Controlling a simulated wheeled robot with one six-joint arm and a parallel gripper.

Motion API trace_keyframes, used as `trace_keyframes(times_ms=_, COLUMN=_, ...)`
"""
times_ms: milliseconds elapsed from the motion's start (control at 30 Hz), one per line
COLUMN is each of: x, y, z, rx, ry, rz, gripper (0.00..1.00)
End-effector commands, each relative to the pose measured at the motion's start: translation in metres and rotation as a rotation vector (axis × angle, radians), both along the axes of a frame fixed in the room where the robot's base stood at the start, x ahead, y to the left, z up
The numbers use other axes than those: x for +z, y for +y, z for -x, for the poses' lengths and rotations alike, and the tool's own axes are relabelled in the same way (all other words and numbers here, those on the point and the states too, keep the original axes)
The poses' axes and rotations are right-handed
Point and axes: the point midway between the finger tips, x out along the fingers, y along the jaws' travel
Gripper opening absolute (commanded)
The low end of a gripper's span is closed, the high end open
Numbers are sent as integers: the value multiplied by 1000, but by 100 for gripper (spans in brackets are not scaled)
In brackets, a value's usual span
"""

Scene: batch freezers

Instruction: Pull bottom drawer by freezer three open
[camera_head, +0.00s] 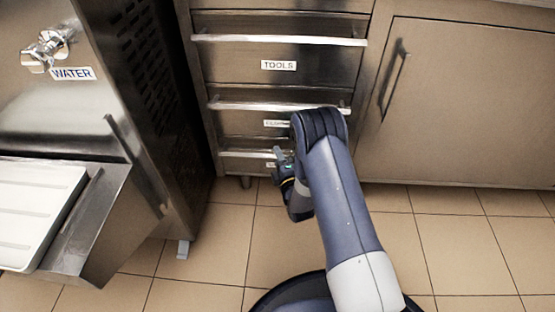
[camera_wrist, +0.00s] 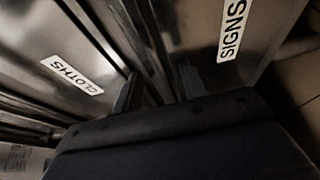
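The bottom drawer (camera_head: 236,166) is the lowest of a steel stack and looks flush with it. Its bar handle (camera_head: 243,154) runs across the front. In the wrist view its front carries a SIGNS label (camera_wrist: 233,28). My gripper (camera_head: 280,156) is at this handle, right of its middle, and my arm hides the handle's right part. In the wrist view my gripper's dark fingers (camera_wrist: 157,92) stand apart, with the handle bar (camera_wrist: 150,45) running down between them. I cannot tell whether they press on it.
Above are the CLOTHS drawer (camera_wrist: 45,45) and the TOOLS drawer (camera_head: 235,65), both looking shut. A steel machine labelled WATER (camera_head: 72,74) with a white tray (camera_head: 35,210) stands at left. A shut cabinet door (camera_head: 470,105) is at right. Tiled floor before the drawers is clear.

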Motion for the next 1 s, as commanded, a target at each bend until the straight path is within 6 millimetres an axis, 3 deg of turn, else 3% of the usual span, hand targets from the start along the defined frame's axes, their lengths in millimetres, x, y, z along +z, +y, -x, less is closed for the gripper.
trace_keyframes(times_ms=367, x=1, y=2, z=-6, rx=0, ry=0, rz=-1, gripper=40)
trace_keyframes(times_ms=833, x=1, y=2, z=-6, rx=0, ry=0, rz=-1, gripper=2)
trace_keyframes(times_ms=1000, x=0, y=2, z=-6, rx=0, ry=0, rz=-1, gripper=0)
